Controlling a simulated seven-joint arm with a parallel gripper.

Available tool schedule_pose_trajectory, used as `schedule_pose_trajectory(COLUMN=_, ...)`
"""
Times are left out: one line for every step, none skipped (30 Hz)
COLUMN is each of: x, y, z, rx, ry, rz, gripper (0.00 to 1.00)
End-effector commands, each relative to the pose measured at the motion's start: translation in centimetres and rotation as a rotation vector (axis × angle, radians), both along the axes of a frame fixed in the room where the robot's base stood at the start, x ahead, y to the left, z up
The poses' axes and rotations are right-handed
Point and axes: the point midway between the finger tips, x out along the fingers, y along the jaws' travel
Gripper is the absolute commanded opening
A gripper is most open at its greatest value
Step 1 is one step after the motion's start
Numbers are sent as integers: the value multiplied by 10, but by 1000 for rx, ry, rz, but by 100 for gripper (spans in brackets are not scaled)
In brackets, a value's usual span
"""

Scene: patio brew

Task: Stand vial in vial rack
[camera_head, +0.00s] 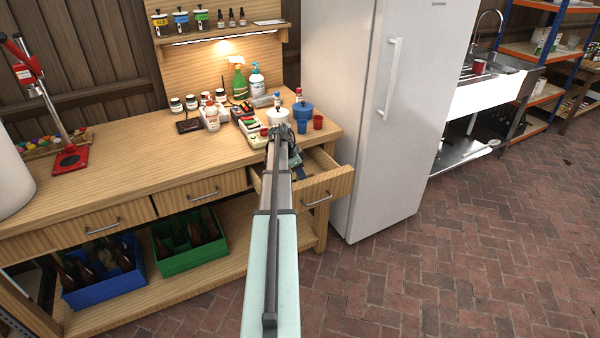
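My arm reaches from the bottom of the view to the right end of the wooden bench. My gripper (288,135) is at the bench's front edge, above the pulled-out drawer (327,185). The arm hides its fingers, so I cannot tell whether it is open or shut or holds anything. Small bottle-like items with a blue cap (277,100) and a red cap (298,95) show just behind it; I cannot tell if either is the vial. A light tray-like holder with coloured items (246,122) lies left of the gripper. I cannot make out the vial rack for certain.
A blue container (303,111) and a red cup (318,122) stand right of the gripper. A red bench press (50,110) is at left. The fridge (375,110) borders the bench's right end.

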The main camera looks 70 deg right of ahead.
Motion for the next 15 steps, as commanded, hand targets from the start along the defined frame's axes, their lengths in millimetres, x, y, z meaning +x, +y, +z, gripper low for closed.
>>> schedule_pose_trajectory(x=0, y=0, z=0, rx=0, ry=0, rz=0, gripper=36)
schedule_pose_trajectory(x=0, y=0, z=0, rx=0, ry=0, rz=0, gripper=39)
schedule_pose_trajectory(x=0, y=0, z=0, rx=0, ry=0, rz=0, gripper=43)
schedule_pose_trajectory(x=0, y=0, z=0, rx=0, ry=0, rz=0, gripper=46)
schedule_pose_trajectory(x=0, y=0, z=0, rx=0, ry=0, rz=0, gripper=48)
schedule_pose_trajectory(x=0, y=0, z=0, rx=0, ry=0, rz=0, gripper=52)
schedule_pose_trajectory(x=0, y=0, z=0, rx=0, ry=0, rz=0, gripper=54)
schedule_pose_trajectory(x=0, y=0, z=0, rx=0, ry=0, rz=0, gripper=54)
schedule_pose_trajectory(x=0, y=0, z=0, rx=0, ry=0, rz=0, gripper=54)
schedule_pose_trajectory(x=0, y=0, z=0, rx=0, ry=0, rz=0, gripper=54)
schedule_pose_trajectory(x=0, y=0, z=0, rx=0, ry=0, rz=0, gripper=54)
schedule_pose_trajectory(x=0, y=0, z=0, rx=0, ry=0, rz=0, gripper=54)
schedule_pose_trajectory(x=0, y=0, z=0, rx=0, ry=0, rz=0, gripper=54)
schedule_pose_trajectory(x=0, y=0, z=1, rx=0, ry=0, rz=0, gripper=54)
schedule_pose_trajectory(x=0, y=0, z=2, rx=0, ry=0, rz=0, gripper=54)
